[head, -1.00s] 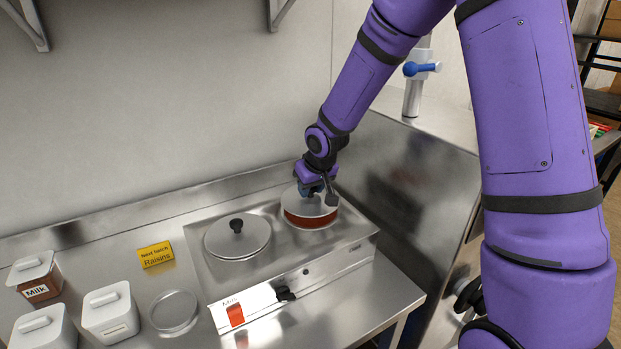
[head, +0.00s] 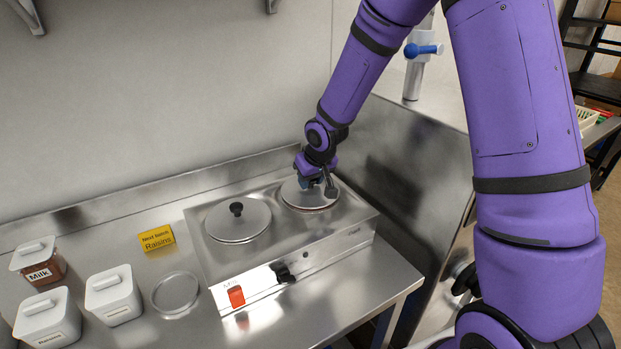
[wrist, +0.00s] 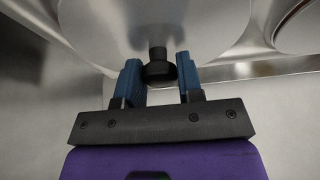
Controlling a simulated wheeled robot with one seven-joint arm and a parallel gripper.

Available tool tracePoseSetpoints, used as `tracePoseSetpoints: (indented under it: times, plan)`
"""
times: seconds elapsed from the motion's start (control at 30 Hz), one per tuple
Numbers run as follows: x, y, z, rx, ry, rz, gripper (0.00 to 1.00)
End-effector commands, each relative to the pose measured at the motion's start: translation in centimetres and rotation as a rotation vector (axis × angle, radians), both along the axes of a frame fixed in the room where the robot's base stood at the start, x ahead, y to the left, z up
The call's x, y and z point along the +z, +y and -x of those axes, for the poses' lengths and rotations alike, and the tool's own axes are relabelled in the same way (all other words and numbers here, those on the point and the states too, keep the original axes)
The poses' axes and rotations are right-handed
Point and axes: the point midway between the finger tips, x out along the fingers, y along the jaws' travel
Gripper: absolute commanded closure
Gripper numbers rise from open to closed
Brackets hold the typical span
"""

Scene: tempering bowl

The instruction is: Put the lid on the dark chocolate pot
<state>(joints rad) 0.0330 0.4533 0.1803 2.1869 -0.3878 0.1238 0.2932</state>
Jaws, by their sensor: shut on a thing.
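The lid (head: 294,194) is a round steel disc at the right-hand well of the two-well steel warmer. My gripper (head: 313,183) is shut on its black knob, and the wrist view shows the knob (wrist: 160,73) between two blue fingers. The lid looks level and lined up over the right pot (head: 316,210), covering its opening. Only a thin reddish-brown line shows under the front edge, so I cannot tell whether the lid touches the rim all round. My arm hides part of the lid's right side.
The left well carries another steel lid (head: 232,224) with a black knob. The warmer's front (head: 290,277) has a red switch and a black knob.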

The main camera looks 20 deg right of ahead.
Motion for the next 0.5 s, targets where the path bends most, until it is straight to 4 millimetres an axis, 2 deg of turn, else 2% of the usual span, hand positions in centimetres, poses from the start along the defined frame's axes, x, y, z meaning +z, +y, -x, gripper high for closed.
tracePoseSetpoints:
  times: [0.3, 0.33, 0.43, 0.5]
  plan:
    - [-0.59, 0.02, 0.01, 0.000, 0.001, 0.000, 0.98]
    - [-0.55, 0.01, 0.00, 0.000, 0.001, 0.000, 0.59]
    - [-0.53, 0.00, 0.01, 0.000, 0.001, 0.000, 0.36]
    - [-0.53, 0.00, 0.01, 0.000, 0.001, 0.000, 0.36]
